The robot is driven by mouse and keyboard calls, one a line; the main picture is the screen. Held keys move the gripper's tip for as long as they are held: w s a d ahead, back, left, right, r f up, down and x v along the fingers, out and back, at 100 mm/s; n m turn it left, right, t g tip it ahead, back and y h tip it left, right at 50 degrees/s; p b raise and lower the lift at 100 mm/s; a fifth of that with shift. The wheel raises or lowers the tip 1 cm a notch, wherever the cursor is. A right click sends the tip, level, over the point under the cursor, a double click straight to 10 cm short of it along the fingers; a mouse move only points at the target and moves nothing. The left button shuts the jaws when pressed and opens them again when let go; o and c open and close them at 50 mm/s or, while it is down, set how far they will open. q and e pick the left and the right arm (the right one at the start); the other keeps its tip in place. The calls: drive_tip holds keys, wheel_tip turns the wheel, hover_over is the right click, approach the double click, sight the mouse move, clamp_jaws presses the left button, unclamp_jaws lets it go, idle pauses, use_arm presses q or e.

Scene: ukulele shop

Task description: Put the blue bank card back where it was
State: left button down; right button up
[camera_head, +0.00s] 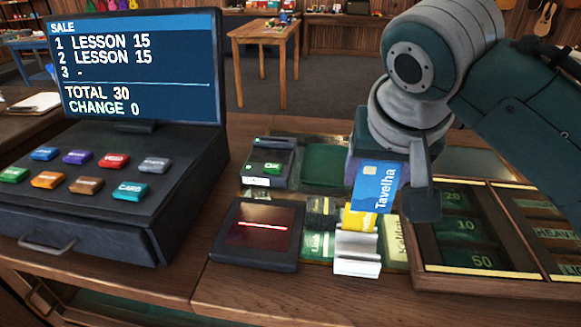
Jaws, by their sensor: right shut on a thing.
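The blue bank card (376,187), printed "Tavelha", is upright and slightly tilted in my right gripper (395,182). The gripper is shut on it, and one dark finger shows to the right of the card. The card's lower edge is just above or overlapping a yellow card (359,219) in a small white stand (358,255). I cannot tell whether the blue card touches the stand. My left gripper is not in view.
A card reader (268,163) with a green OK key and a dark scanner pad (257,236) are left of the stand. A cash register (115,130) stands at far left, reading total 30. A wooden tray (480,283) with labelled compartments is at right.

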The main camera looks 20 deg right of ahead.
hover_over(358, 253)
drive_tip(key=f, duration=0.4)
drive_tip(key=f+b, duration=0.1)
drive_tip(key=f, duration=0.3)
drive_tip(key=shift+w+d+f, duration=0.15)
drive_tip(key=shift+w+f, duration=0.05)
drive_tip(key=shift+f, duration=0.05)
wheel_tip(358, 253, down, 3)
drive_tip(key=shift+f+b, duration=0.2)
drive_tip(key=shift+b, duration=0.15)
clamp_jaws()
drive_tip(key=shift+f, duration=0.25)
drive_tip(key=o, duration=1)
unclamp_jaws()
drive_tip(key=shift+s+f, duration=0.1)
drive_tip(key=shift+c, duration=0.2)
drive_tip(key=shift+o, duration=0.7)
drive_tip(key=shift+s, duration=0.1)
drive_tip(key=shift+o, duration=1)
drive_tip(key=shift+r, duration=0.2)
